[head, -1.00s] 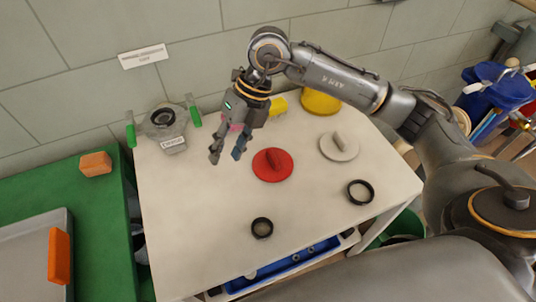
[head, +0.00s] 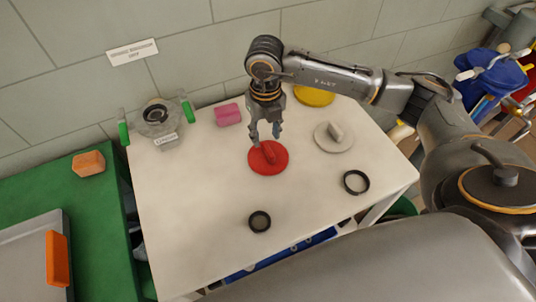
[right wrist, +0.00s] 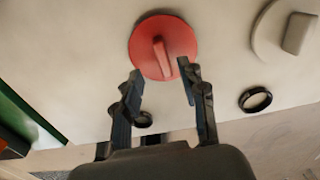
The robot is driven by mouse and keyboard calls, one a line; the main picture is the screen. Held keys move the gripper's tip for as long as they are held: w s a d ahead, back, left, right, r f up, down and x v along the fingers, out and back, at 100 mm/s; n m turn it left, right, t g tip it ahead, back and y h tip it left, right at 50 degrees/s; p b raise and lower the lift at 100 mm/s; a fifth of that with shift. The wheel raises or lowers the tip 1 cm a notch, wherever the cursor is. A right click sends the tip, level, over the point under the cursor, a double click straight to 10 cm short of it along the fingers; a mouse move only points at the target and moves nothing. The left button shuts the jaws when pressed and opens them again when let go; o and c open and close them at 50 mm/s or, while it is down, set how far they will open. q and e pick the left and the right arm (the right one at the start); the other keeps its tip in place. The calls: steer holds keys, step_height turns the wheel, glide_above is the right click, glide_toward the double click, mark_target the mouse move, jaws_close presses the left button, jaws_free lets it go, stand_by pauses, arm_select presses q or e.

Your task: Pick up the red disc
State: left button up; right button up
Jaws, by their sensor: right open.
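The red disc (head: 257,164) lies flat on the white table, with a raised red grip bar across its top. It also shows at the top middle of the right wrist view (right wrist: 143,45). My right gripper (head: 265,138) points down at the disc's far side, its fingers apart and empty. In the right wrist view, my right gripper's open fingertips (right wrist: 161,71) are near the lower edge of the disc, with the bar roughly between their lines. I cannot tell whether they touch the disc. My left gripper is not in view.
A white disc (head: 325,146) with a bar lies right of the red one. A yellow disc (head: 314,97), pink block (head: 228,115) and two black rings (head: 356,182) (head: 260,221) are on the table (head: 190,220). A valve-like fixture (head: 158,125) stands at back left.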

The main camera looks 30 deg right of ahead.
mark_target(268, 148)
steer(key=f, duration=0.3)
steer(key=shift+s+d+f+p, duration=0.15)
steer(key=shift+s+f+p, duration=0.2)
steer(key=shift+f, duration=0.05)
steer(key=shift+w+f, duration=0.1)
steer(key=shift+f, duration=0.4)
jaws_close()
